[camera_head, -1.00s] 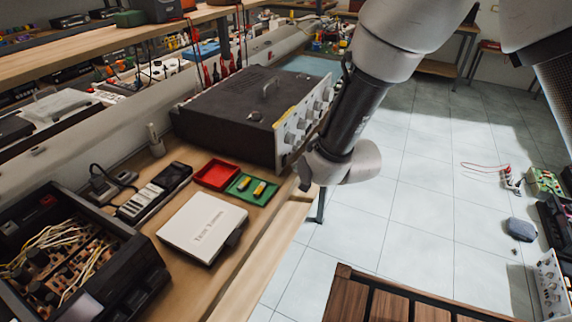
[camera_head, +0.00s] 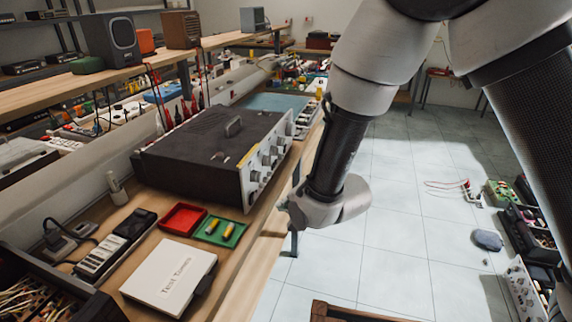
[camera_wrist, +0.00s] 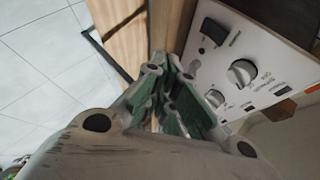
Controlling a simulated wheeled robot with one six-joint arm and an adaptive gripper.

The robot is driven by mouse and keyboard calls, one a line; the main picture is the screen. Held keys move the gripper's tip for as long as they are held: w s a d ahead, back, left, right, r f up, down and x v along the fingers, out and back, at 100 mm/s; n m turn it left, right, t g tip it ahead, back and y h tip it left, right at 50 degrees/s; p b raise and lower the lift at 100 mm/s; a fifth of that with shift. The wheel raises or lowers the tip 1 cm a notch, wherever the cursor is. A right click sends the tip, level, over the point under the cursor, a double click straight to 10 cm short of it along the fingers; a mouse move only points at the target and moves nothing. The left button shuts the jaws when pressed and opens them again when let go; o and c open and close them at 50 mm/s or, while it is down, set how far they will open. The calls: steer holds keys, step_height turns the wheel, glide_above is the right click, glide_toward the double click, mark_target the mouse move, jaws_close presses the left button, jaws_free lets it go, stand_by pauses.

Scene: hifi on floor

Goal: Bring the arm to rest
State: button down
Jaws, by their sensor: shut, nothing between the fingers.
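My gripper (camera_wrist: 172,98) shows in the wrist view with its green-padded fingers together and nothing between them. It is close to the knobbed front panel (camera_wrist: 250,70) of the dark instrument box, above the wooden bench edge (camera_wrist: 125,30); I cannot tell whether they touch. In the head view my arm (camera_head: 340,150) hangs down beside the bench's front edge, right of the instrument box (camera_head: 215,145). The fingers are mostly hidden there behind my wrist.
On the bench are a red tray (camera_head: 183,219), a green tray (camera_head: 220,231) with two yellow pieces, and a white box (camera_head: 170,277). A shelf (camera_head: 215,41) runs above the bench. Tiled floor (camera_head: 400,220) lies open on the right, with electronics (camera_head: 525,225) at the far right.

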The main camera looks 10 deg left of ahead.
steer(key=s+d+f+n+g+h, duration=0.45)
steer(key=s+d+n, duration=0.35)
steer(key=d, duration=0.2)
steer(key=s+d+r+h, duration=0.1)
steer(key=s+d+r, duration=0.1)
steer(key=d+r, duration=0.8)
steer(key=s+d+r+m+t+h, duration=0.1)
steer(key=s+d+r, duration=0.2)
steer(key=d+r, duration=0.6)
steer(key=s+d+r+m+t+h, duration=0.1)
steer(key=s+d+r, duration=0.2)
steer(key=d+r, duration=0.7)
steer(key=d, duration=1.1)
steer(key=shift+s+d+r, duration=0.2)
steer(key=shift+d+r, duration=0.05)
steer(key=shift+r, duration=0.1)
